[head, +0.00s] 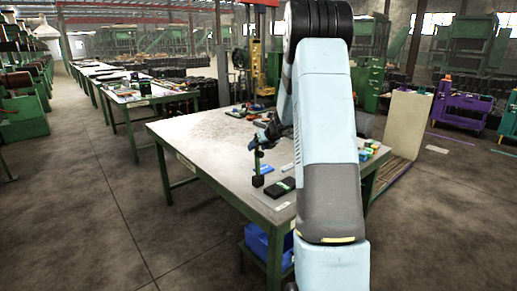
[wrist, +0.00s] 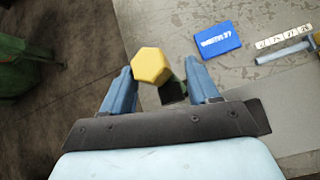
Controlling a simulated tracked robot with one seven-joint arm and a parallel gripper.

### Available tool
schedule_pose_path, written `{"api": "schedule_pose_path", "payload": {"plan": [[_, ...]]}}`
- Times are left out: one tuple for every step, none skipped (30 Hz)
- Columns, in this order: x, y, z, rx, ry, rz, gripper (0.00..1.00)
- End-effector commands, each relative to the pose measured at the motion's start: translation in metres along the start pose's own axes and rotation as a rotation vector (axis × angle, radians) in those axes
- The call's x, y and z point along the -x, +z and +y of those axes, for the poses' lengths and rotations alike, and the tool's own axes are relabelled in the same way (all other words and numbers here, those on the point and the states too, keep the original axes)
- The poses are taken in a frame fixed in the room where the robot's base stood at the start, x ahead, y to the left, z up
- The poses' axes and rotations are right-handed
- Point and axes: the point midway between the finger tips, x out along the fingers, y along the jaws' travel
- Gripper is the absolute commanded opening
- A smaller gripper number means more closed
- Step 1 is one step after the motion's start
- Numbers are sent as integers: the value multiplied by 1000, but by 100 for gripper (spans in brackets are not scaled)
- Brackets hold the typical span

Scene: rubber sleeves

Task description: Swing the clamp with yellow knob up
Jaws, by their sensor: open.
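A yellow hexagonal knob (wrist: 152,66) shows in the wrist view, between the two blue fingers of my gripper (wrist: 159,68). The fingers are open, with a gap to the knob on the right; whether the left finger touches it I cannot tell. A dark part of the clamp (wrist: 172,92) shows below the knob, mostly hidden by it. In the head view my gripper (head: 258,141) is above the near left part of the table, over a thin dark green upright with a black block (head: 257,181). The knob cannot be made out there.
The worktable (head: 190,131) has a bare grey top at left. A blue card (wrist: 219,38) lies right of the knob, with a white marked strip (wrist: 284,38) beyond. A dark flat box (head: 279,188) lies near the front edge. Small parts lie farther back. Floor shows left of the table.

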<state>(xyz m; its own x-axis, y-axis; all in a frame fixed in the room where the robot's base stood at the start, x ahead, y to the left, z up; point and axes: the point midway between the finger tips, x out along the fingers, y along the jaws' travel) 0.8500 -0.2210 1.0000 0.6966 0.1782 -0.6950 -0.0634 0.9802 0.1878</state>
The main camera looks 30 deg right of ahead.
Motion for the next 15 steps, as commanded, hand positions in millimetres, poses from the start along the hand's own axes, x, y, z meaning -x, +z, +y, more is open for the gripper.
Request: {"api": "schedule_pose_path", "payload": {"plan": [[10, 1, 0, 2, -2, -2, 60], [15, 1, 0, 2, -3, -1, 60], [22, 1, -1, 0, -2, -2, 60], [29, 1, 0, 1, -2, -2, 60], [34, 1, 0, 2, -2, -2, 60], [42, 1, 0, 1, -2, -2, 60], [48, 2, 0, 1, -2, -2, 60], [54, 1, 0, 1, -2, -1, 60], [62, 1, 0, 1, -2, -1, 60], [68, 2, 0, 1, -2, -1, 60], [73, 2, 0, 1, -2, 0, 60], [80, 2, 0, 1, -1, 0, 60], [85, 2, 0, 1, 0, 0, 60], [89, 1, 0, 1, 0, 1, 60], [95, 1, 0, 0, -1, 2, 60]]}}
